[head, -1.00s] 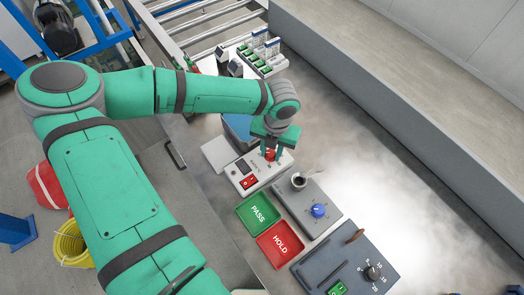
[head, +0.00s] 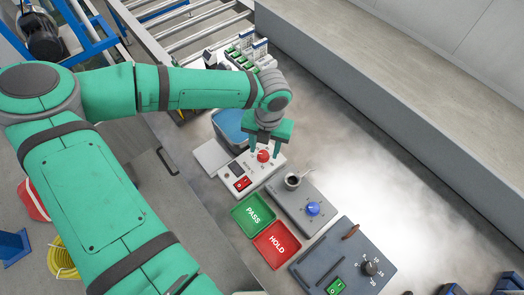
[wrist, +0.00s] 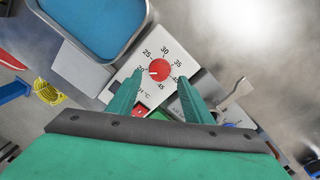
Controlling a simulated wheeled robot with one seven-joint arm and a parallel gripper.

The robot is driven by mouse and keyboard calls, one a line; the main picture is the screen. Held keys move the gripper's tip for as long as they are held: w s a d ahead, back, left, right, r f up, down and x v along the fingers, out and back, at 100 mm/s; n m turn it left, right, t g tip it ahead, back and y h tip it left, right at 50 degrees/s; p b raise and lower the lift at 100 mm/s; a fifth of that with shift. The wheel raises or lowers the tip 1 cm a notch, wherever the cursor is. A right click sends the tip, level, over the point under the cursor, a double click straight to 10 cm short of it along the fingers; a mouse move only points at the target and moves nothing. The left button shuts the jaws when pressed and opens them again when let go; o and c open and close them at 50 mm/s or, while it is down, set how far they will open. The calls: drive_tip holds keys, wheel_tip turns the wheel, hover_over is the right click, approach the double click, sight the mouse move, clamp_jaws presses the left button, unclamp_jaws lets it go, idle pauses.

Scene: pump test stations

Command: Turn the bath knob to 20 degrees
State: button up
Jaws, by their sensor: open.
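The red bath knob (head: 263,156) sits on the white control box (head: 224,181) beside the bath with blue water (head: 230,122). In the wrist view the knob (wrist: 159,69) is ringed by numbers from 20 to 45. A small pale mark on it points to the lower left, toward the 20 side; the exact reading is hard to tell. My gripper (head: 266,149) is open just above the knob, pointing down. In the wrist view its fingertips (wrist: 160,78) lie on either side of the knob, apparently clear of it.
A red rocker switch (head: 242,184) is on the same box. The green PASS tray (head: 267,202) and red HOLD tray (head: 284,257) lie in front. A grey unit with a blue knob (head: 313,208) and a dark unit with a black knob (head: 370,268) stand to the right.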

sight(266, 155)
wheel_tip(266, 155, up, 8)
drive_tip(key=shift+d, duration=0.2)
